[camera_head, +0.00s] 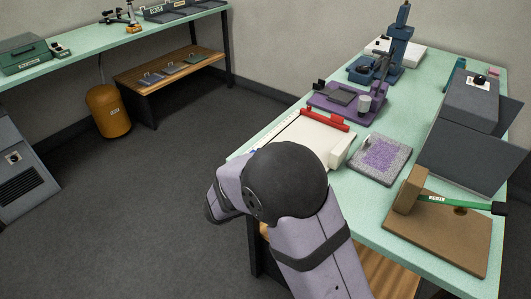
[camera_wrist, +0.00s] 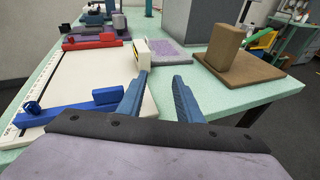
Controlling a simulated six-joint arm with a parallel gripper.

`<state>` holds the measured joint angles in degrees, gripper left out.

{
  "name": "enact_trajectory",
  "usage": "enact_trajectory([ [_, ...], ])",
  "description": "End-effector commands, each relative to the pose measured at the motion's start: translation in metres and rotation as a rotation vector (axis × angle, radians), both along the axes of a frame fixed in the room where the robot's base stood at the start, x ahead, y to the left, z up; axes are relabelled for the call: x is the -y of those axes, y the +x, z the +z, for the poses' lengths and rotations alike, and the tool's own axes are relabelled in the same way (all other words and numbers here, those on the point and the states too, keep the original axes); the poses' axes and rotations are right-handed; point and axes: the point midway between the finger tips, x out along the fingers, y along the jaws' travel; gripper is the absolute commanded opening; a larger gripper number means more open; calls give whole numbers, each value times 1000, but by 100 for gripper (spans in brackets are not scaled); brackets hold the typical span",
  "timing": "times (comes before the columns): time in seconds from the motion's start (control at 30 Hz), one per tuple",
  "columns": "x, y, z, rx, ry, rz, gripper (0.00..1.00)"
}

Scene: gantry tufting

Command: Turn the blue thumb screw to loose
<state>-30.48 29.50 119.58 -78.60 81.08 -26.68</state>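In the wrist view a blue bar (camera_wrist: 68,115) lies across the near end of a white board (camera_wrist: 75,85) on the bench. A small dark blue knob (camera_wrist: 32,108), which looks like the thumb screw, stands at its left end; its setting cannot be read. A raised blue block (camera_wrist: 107,96) sits at the bar's right end. My gripper (camera_wrist: 160,80) is open and empty, its two blue fingers apart. It is to the right of the blue bar and knob, touching neither. In the head view my arm hides the gripper and the near part of the board.
A red bar (camera_wrist: 95,40) crosses the board's far end. A white block (camera_wrist: 140,55) stands at its right edge. A purple tufted pad (camera_wrist: 168,50) and a brown block on a base (camera_wrist: 228,45) stand farther right. Green bench surface (camera_wrist: 205,103) is clear ahead of the fingers.

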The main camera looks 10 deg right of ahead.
Motion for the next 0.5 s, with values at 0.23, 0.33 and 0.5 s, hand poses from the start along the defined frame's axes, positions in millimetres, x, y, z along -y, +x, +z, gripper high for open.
enact_trajectory([
  [0.23,-110,75,-19,55,-246,372,32],
  [0.33,-135,88,-28,75,-246,439,32],
  [0.5,-154,96,-33,89,-238,489,32],
])
